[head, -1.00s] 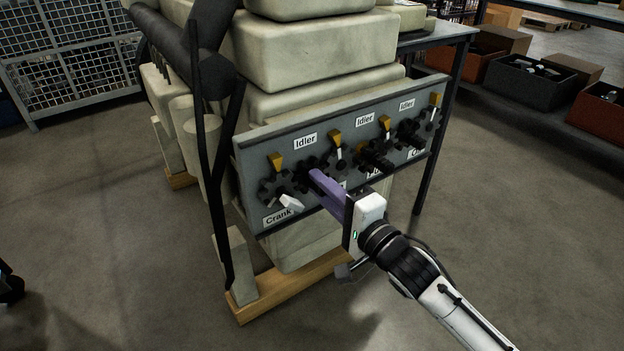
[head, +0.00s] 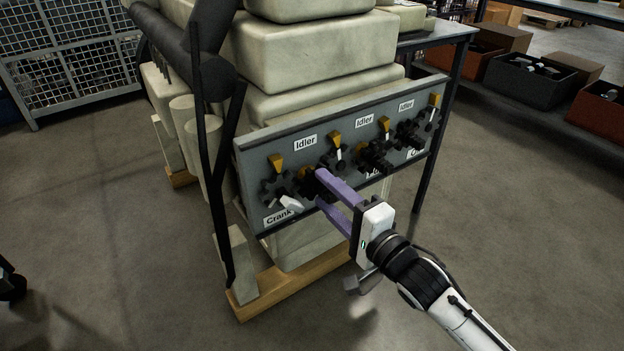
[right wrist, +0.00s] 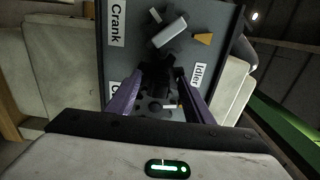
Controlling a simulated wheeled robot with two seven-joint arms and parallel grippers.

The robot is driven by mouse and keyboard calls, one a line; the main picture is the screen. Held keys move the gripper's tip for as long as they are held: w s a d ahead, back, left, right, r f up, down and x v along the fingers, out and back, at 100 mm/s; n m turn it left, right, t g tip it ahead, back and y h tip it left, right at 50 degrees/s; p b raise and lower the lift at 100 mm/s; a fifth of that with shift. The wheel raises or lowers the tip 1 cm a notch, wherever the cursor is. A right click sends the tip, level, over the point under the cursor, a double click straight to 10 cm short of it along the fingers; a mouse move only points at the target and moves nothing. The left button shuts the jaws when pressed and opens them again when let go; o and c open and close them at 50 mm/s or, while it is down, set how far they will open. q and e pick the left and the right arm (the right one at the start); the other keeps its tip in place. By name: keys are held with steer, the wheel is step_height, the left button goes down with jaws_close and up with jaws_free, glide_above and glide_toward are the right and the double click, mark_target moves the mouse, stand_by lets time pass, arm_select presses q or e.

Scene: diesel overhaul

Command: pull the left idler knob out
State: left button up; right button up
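The grey gear panel (head: 246,160) on the engine block carries a row of dark gears. The left idler knob is a small dark shape (head: 308,183) below the left "Idler" label (head: 305,142); its outline is hard to make out against the dark gears. My right gripper (head: 319,188) is open, its two purple fingers parted and reaching to the panel at this knob. In the right wrist view the dark knob (right wrist: 155,76) lies between the finger ends, with gaps visible on the sides. I cannot tell whether either finger touches it. My left gripper is not in view.
A pale crank handle (head: 291,204) juts out just left of the fingers, above the "Crank" label (head: 277,216). Yellow pointers (head: 276,161) sit above the gears. Black pipes (head: 208,130) stand at the panel's left. The floor in front is clear.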

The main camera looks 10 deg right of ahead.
steer(key=shift+o, duration=1.1)
steer(key=p+v, duration=0.3)
steer(key=v, duration=0.4)
steer(key=shift+r+p, duration=0.1)
steer(key=shift+p, duration=0.3)
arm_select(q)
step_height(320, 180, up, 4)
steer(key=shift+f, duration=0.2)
arm_select(e)
steer(key=s+a+f+n+g+h, duration=0.3)
steer(key=s+f+n+g, duration=0.5)
steer(key=s+f+n, duration=0.9)
arm_select(q)
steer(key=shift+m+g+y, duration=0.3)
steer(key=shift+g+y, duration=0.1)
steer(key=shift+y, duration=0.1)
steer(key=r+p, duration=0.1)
steer(key=p, duration=0.3)
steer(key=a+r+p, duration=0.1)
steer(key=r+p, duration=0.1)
steer(key=p, duration=0.2)
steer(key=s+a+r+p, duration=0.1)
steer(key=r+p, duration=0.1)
steer(key=p, duration=0.2)
arm_select(e)
step_height(320, 180, up, 5)
steer(key=s, duration=0.3)
steer(key=shift+d+r+m+h, duration=0.2)
steer(key=shift+d+m+h, duration=0.1)
steer(key=shift+m, duration=0.1)
